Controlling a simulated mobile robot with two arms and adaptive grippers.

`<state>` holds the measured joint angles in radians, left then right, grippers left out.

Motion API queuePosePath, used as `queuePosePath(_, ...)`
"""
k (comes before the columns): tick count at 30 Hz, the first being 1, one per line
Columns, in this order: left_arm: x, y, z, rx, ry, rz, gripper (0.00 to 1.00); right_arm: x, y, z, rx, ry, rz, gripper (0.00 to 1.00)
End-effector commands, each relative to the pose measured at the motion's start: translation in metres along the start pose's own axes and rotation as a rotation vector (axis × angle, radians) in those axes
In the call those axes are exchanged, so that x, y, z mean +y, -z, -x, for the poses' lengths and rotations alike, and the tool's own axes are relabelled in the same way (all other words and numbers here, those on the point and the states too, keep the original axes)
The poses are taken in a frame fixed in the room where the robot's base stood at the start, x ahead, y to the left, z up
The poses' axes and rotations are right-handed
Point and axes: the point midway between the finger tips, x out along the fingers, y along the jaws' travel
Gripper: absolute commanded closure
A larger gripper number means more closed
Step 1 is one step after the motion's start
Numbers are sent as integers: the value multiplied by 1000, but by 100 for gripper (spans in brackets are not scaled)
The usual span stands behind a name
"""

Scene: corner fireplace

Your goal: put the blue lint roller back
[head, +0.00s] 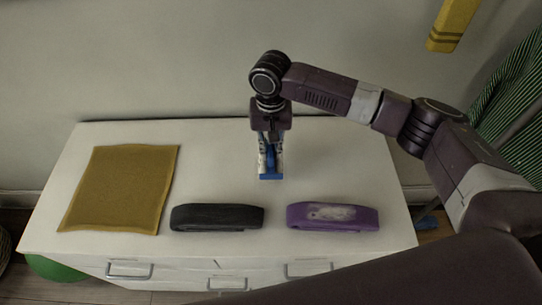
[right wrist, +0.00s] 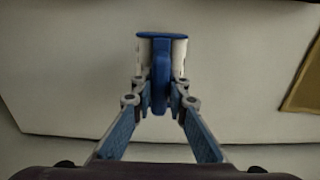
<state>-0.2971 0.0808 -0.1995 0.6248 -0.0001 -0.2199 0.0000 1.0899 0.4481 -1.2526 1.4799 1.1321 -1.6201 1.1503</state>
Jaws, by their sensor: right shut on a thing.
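The blue lint roller (head: 270,177) has blue parts and a pale roller section, and hangs below my right gripper (head: 270,145) over the back middle of the white dresser top. In the right wrist view my right gripper (right wrist: 160,101) is shut on the blue handle of the lint roller (right wrist: 160,70), one finger on each side. The roller end points away from the wrist. I cannot tell whether the roller touches the dresser top. My left gripper is not in view.
On the white dresser (head: 225,163) lie a mustard cloth (head: 120,188) at left, a long black object (head: 217,217) at front middle and a purple one (head: 333,216) to its right. The dresser top's back right is clear. A yellow item (head: 453,22) shows at upper right by the wall.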

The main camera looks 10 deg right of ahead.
Motion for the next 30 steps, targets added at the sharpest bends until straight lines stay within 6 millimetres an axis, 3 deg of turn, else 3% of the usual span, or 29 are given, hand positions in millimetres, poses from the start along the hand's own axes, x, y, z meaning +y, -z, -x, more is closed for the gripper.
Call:
queuePosePath(7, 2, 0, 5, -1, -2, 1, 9, 0, -1, -33, -2, -2, -1, 100)
queuePosePath(19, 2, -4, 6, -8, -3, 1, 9, 0, -1, -38, -1, -1, 0, 100)
queuePosePath(20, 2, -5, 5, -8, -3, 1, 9, 0, 0, -38, -1, -1, 1, 84)
queuePosePath(24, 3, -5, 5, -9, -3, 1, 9, 0, 0, -38, -1, -1, 1, 69)
queuePosePath(30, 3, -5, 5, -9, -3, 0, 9, 0, 0, -38, -1, -1, 0, 69)
